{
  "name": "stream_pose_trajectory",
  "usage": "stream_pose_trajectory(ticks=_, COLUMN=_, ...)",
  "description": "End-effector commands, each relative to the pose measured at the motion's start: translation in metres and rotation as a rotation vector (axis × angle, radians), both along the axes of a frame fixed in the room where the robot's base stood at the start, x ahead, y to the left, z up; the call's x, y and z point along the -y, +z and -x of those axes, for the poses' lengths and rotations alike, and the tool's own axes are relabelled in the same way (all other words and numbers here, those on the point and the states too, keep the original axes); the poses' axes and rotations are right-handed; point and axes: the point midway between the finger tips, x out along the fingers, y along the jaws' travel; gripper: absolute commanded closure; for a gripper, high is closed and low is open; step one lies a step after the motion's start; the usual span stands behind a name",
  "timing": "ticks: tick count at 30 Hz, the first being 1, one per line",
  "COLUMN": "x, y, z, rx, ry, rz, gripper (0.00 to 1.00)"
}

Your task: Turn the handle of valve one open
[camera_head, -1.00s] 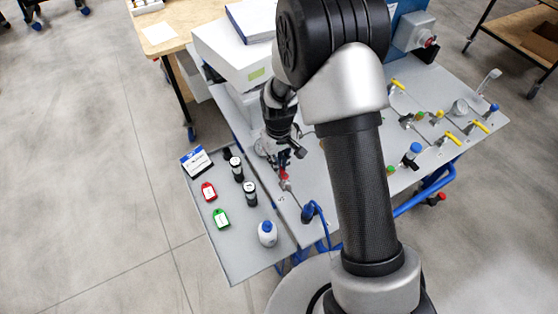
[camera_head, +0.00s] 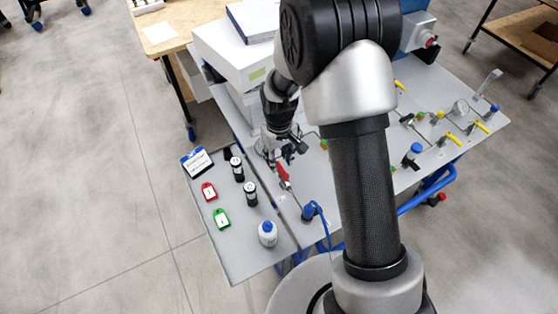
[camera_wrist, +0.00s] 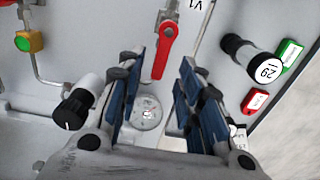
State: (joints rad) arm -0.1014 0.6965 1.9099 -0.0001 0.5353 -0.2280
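The valve marked V1 has a red lever handle, seen in the wrist view (camera_wrist: 163,52) at top centre and in the head view (camera_head: 282,172) just below my gripper. In the wrist view the handle runs from its pivot down the picture, roughly in line with the metal fitting above it. My gripper (camera_wrist: 160,68) is open, with its blue-padded fingers apart on either side below the handle and nothing held. In the head view my gripper (camera_head: 287,153) hangs close to the handle's upper end. I cannot tell whether they touch.
A round gauge (camera_wrist: 147,113) lies between the fingers in the wrist view, with a black knob (camera_wrist: 74,109) to the left. The grey side tray (camera_head: 240,262) holds labelled black cylinders, red and green tags and a bottle (camera_head: 267,233). A blue-capped fitting (camera_head: 308,212) stands near the handle.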

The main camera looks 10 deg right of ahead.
Motion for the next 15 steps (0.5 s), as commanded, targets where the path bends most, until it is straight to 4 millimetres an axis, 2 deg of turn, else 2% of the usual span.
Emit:
stream_pose_trajectory(ticks=3, x=0.0, y=0.028, z=-0.001, rx=0.006, ry=0.0, rz=-0.001, gripper=0.67)
stream_pose_trajectory(ticks=9, x=0.0, y=0.069, z=-0.001, rx=0.005, ry=0.0, rz=-0.001, gripper=0.67)
stream_pose_trajectory(ticks=15, x=0.0, y=0.094, z=-0.001, rx=0.003, ry=0.001, rz=0.0, gripper=0.67)
